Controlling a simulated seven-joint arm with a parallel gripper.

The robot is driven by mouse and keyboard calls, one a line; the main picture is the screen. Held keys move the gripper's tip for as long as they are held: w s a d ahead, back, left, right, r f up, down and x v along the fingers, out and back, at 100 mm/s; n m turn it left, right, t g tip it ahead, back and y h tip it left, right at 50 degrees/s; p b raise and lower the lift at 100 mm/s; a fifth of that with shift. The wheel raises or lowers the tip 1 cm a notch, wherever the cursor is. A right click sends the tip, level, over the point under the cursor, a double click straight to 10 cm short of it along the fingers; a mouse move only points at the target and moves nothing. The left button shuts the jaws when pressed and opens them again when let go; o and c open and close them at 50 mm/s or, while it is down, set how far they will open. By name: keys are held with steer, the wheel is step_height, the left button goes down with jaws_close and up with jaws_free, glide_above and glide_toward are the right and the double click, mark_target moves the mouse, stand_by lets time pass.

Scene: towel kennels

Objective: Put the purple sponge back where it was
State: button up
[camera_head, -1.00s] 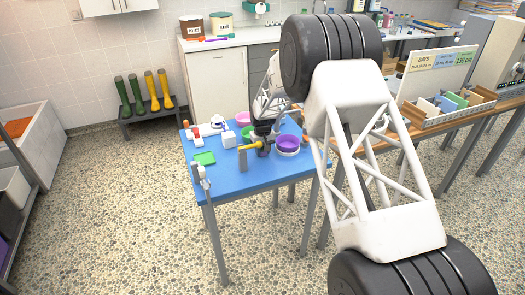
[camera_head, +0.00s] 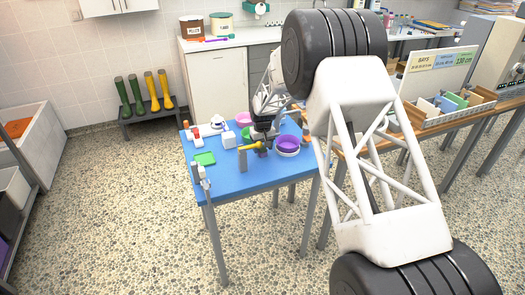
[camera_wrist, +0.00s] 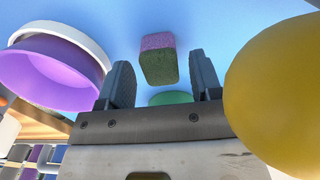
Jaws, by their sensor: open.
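The purple sponge (camera_wrist: 157,42), purple-pink on one face with a dark green layer, shows in the wrist view on the blue table. It lies ahead of my gripper (camera_wrist: 162,82), between the lines of the two dark fingers. The fingers are apart with nothing clamped between them. Whether the sponge reaches in between the fingertips is hard to tell. In the head view my gripper (camera_head: 262,145) is low over the blue table (camera_head: 235,182), and the sponge cannot be made out there.
A purple bowl (camera_head: 288,143) with a white base stands right of my gripper. A yellow object (camera_head: 250,147) is close on its other side, by a grey block (camera_head: 242,160). A green item (camera_head: 204,158) lies left. The table's front is clear.

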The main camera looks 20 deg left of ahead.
mark_target(264, 149)
step_height(264, 149, up, 10)
stand_by(0.5)
stand_by(0.5)
stand_by(0.3)
steer(key=s+d+r+m, duration=0.1)
steer(key=s+d+r, duration=0.2)
steer(key=d+r, duration=0.5)
steer(key=s+d+r+m, duration=0.1)
steer(key=s+d+r, duration=0.1)
steer(key=d+r, duration=0.65)
steer(key=s+d+r+m, duration=0.1)
steer(key=s+d+r, duration=0.1)
steer(key=s+d, duration=0.35)
steer(key=s+d+r+m+t, duration=0.1)
steer(key=s+d+r, duration=0.15)
steer(key=d, duration=0.55)
steer(key=s+d+r+m, duration=0.1)
steer(key=s+d+r, duration=0.1)
steer(key=s+d, duration=0.3)
steer(key=s+d+r+m+t, duration=0.1)
steer(key=s+d+r+m, duration=0.1)
steer(key=s+d, duration=1.25)
steer(key=s+d+f+m, duration=0.1)
steer(key=s+d+f, duration=0.1)
steer(key=s, duration=0.7)
steer(key=s+d+f+m, duration=0.1)
steer(key=s+d, duration=0.4)
steer(key=s, duration=0.5)
steer(key=shift+f+t, duration=0.3)
steer(key=shift+f, duration=0.2)
